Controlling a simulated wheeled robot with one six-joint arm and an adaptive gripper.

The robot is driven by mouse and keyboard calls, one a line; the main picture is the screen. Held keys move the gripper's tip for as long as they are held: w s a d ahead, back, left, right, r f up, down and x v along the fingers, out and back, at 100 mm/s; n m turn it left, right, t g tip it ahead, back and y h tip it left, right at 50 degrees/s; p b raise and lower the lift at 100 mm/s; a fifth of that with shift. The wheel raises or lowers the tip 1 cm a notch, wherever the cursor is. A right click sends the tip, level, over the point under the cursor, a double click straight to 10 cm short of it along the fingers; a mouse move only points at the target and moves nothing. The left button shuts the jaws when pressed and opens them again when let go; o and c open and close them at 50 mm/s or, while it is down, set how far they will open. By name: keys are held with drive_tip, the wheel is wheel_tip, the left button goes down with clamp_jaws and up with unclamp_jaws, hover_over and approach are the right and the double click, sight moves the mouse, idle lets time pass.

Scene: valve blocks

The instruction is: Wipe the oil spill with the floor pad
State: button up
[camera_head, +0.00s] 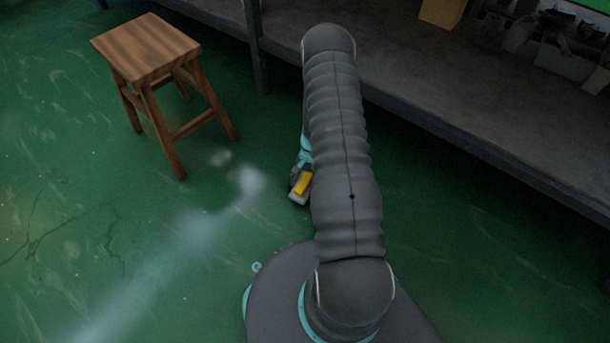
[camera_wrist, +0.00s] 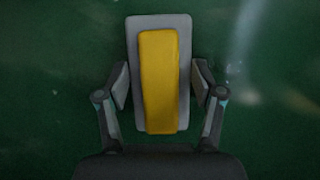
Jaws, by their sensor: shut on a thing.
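The floor pad is a grey rectangular plate (camera_wrist: 185,28) with a raised yellow block (camera_wrist: 160,80) along its middle. In the wrist view my gripper (camera_wrist: 161,85) has one finger on each side of the pad, shut on it. In the head view the pad (camera_head: 299,193) shows low over the green floor, just left of my arm, which hides part of it and most of my gripper. I cannot tell whether the pad touches the floor. I make out no clear oil spill; a pale, whitish streak (camera_head: 195,235) lies on the floor left of the pad and may be only reflected light.
A wooden stool (camera_head: 150,48) stands on the floor at the upper left. A long dark bench (camera_head: 430,95) runs along the back and right, with a yellow block (camera_head: 442,12) and other items on it. The floor at the left front is clear.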

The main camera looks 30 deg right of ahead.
sight(302, 186)
drive_tip(key=shift+d+r+p, duration=0.15)
drive_tip(key=shift+r+p, duration=0.25)
drive_tip(key=shift+r, duration=0.55)
drive_tip(key=shift+r+p, duration=0.85)
drive_tip(key=shift+r, duration=0.85)
